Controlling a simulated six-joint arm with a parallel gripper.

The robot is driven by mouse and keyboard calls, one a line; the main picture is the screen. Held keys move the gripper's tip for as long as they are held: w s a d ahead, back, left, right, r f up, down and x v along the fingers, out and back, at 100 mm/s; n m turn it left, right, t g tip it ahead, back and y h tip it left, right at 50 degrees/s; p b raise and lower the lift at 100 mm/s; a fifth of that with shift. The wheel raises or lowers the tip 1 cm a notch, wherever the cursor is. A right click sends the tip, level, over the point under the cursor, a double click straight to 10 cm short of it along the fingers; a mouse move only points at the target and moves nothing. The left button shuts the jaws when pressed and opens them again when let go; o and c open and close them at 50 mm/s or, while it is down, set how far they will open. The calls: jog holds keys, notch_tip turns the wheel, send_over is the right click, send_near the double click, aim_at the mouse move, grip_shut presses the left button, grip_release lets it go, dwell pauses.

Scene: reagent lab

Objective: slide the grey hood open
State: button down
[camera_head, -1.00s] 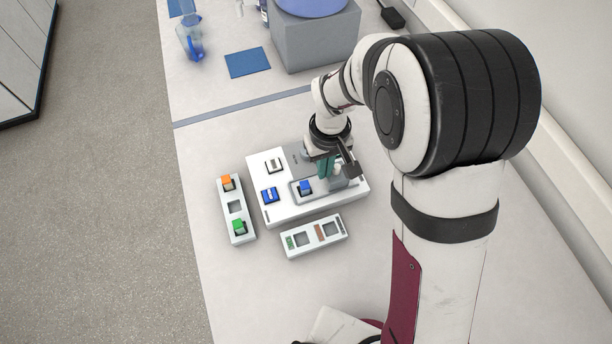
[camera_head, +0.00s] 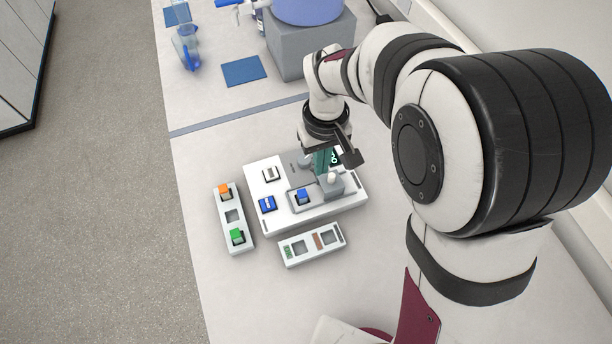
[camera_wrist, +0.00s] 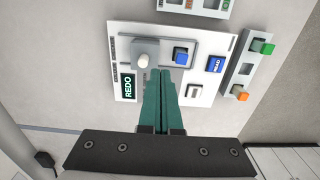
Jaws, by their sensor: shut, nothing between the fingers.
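The grey hood (camera_head: 331,187) is a small block with a white round knob on a white panel (camera_head: 275,222). It sits at the right end of a grey track, with a blue cube (camera_head: 302,196) uncovered at the track's left end. In the wrist view the hood (camera_wrist: 147,47) lies just beyond my fingertips, and the blue cube (camera_wrist: 180,57) is to its right. My gripper (camera_head: 320,171) has green fingers, shut and empty, beside the hood on its far side in the head view. In the wrist view the fingertips (camera_wrist: 160,73) look close to the knob; contact cannot be told.
The panel also bears a REDO display (camera_wrist: 128,86), a blue labelled block (camera_head: 267,204) and a white block (camera_head: 270,174). A rack with orange and green blocks (camera_head: 233,216) stands left. Another rack (camera_head: 312,245) lies in front.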

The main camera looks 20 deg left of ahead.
aim_at(333, 175)
jog(key=c, duration=1.5)
grip_release()
jog(key=o, duration=0.7)
jog(key=r+n, duration=0.2)
jog(key=r, duration=0.1)
jog(key=w+d+r+n, duration=0.1)
jog(key=r+n, duration=0.2)
jog(key=w+r+n, duration=0.1)
jog(key=r+n, duration=0.2)
jog(key=r, duration=0.1)
jog(key=shift+d, duration=0.35)
jog(key=shift+n, duration=0.5)
notch_tip(333, 175, down, 15)
jog(key=shift+d+r, duration=0.1)
grip_shut()
